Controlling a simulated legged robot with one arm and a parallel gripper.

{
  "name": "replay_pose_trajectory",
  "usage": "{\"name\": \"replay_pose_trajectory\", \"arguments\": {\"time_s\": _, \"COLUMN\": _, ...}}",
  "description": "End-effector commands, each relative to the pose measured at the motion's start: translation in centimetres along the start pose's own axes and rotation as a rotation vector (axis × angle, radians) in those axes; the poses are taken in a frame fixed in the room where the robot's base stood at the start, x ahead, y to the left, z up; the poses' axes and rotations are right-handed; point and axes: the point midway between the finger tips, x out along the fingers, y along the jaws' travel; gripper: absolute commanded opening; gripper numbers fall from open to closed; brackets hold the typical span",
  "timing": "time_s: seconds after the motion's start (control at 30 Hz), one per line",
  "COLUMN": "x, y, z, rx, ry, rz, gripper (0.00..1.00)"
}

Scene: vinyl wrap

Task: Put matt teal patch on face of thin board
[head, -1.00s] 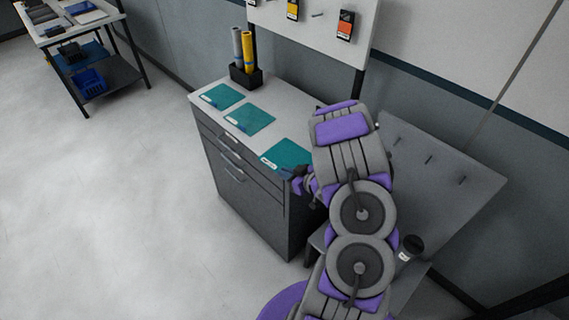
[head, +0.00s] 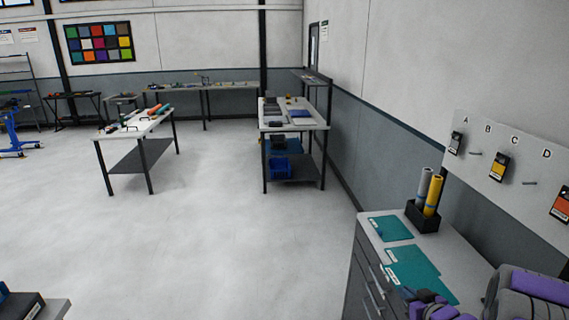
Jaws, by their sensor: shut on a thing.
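Teal patches with small white labels are at the cabinet top in the head view. One teal patch (head: 391,228) lies flat near its far end. Nearer, teal (head: 425,278) with two labels looks like two patches overlapping in view; I cannot tell which is matt. My gripper (head: 424,300) is at the lower right, at the near edge of this teal area, shut on the nearest teal patch. The fingertips are small and partly hidden, so the grip is hard to see. I cannot pick out the thin board.
A black holder (head: 422,217) with grey and yellow rolls stands on the cabinet (head: 462,254). A lettered peg panel (head: 520,170) with hanging packets is behind. A laden bench (head: 292,125) and a white table (head: 137,127) stand farther off. The floor between is open.

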Motion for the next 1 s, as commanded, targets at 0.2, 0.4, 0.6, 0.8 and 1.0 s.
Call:
{"name": "replay_pose_trajectory", "arguments": {"time_s": 0.2, "x": 1.9, "y": -4.8, "z": -6.3, "rx": -0.007, "ry": 0.008, "rz": -0.020, "gripper": 0.00}}
{"name": "replay_pose_trajectory", "arguments": {"time_s": 0.4, "x": 2.6, "y": -10.1, "z": -11.2, "rx": -0.015, "ry": 0.007, "rz": -0.046, "gripper": 0.00}}
{"name": "replay_pose_trajectory", "arguments": {"time_s": 0.6, "x": 2.3, "y": -16.0, "z": -15.0, "rx": -0.032, "ry": 0.003, "rz": -0.084, "gripper": 0.00}}
{"name": "replay_pose_trajectory", "arguments": {"time_s": 0.8, "x": 1.6, "y": -20.1, "z": -17.0, "rx": -0.046, "ry": -0.001, "rz": -0.116, "gripper": 0.00}}
{"name": "replay_pose_trajectory", "arguments": {"time_s": 1.0, "x": 1.7, "y": -21.4, "z": -17.1, "rx": -0.049, "ry": -0.005, "rz": -0.122, "gripper": 0.00}}
